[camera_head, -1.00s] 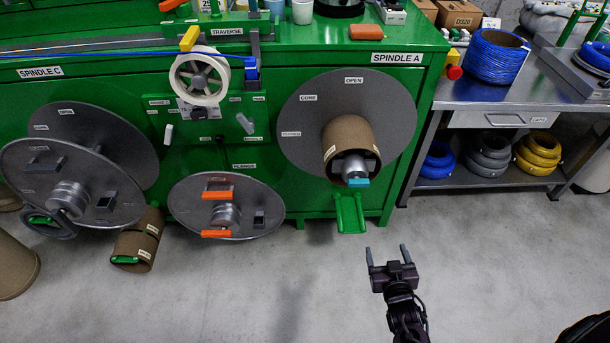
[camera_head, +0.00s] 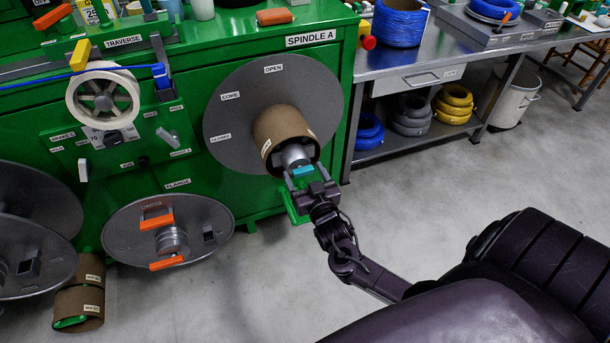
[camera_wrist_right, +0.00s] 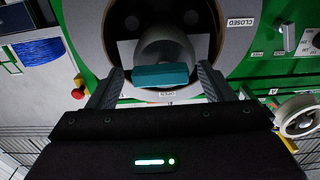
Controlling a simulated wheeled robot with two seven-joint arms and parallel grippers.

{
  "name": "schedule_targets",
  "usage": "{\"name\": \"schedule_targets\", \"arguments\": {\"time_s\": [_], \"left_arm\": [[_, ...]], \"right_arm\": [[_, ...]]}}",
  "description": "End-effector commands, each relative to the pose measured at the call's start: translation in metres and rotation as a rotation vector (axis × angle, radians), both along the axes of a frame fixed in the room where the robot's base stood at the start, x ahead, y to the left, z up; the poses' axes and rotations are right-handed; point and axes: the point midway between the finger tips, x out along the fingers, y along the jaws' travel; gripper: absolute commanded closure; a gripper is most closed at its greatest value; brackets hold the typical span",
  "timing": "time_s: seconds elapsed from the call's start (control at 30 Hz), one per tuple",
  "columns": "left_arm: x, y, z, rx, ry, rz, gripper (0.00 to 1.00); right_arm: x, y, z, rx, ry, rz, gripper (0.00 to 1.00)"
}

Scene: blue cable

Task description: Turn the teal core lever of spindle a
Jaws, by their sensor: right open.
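Spindle A (camera_head: 225,107) is a grey disc on the green machine, with a brown cardboard core (camera_head: 277,128) around a metal hub. The teal core lever (camera_head: 303,172) sits at the hub's front end. In the right wrist view the teal lever (camera_wrist_right: 161,76) lies crosswise between my fingers, with a gap at each side. My right gripper (camera_head: 307,177) is open, its fingertips just at the lever; the wrist view shows it too (camera_wrist_right: 160,88). I cannot see clear contact. My left gripper is not in view.
A green bracket (camera_head: 293,208) sits below the spindle, close to my right gripper. The orange-handled flange (camera_head: 117,229) stands at lower left. A steel bench (camera_head: 385,76) with cable coils is at right. The floor in front is clear.

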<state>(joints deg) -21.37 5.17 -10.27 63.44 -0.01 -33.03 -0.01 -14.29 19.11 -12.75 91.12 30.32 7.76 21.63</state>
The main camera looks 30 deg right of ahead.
Motion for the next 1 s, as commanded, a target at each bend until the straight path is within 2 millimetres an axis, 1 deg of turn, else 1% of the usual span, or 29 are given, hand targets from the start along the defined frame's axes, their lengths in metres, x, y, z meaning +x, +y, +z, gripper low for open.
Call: {"name": "schedule_targets", "arguments": {"time_s": [0.17, 0.2, 0.5, 0.53, 0.87, 0.93, 1.0], "left_arm": [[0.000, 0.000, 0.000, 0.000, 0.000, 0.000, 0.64], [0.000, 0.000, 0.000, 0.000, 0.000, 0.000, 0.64], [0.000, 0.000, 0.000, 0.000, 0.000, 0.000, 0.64], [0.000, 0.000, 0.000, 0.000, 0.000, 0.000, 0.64], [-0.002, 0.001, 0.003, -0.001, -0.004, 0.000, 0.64], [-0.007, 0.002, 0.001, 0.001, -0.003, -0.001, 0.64], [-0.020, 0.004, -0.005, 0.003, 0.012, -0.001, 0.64]], "right_arm": [[0.000, 0.000, 0.000, 0.000, 0.001, 0.000, 0.25], [0.000, 0.000, 0.000, 0.000, 0.001, 0.000, 0.28], [0.000, 0.000, -0.001, -0.001, 0.001, 0.000, 0.67], [0.000, 0.000, -0.001, -0.001, 0.001, 0.000, 0.70], [0.000, 0.000, 0.001, -0.050, 0.015, 0.000, 0.70], [0.000, 0.000, 0.001, -0.081, 0.023, 0.000, 0.70], [0.000, 0.000, 0.002, -0.123, 0.033, 0.000, 0.70]]}}
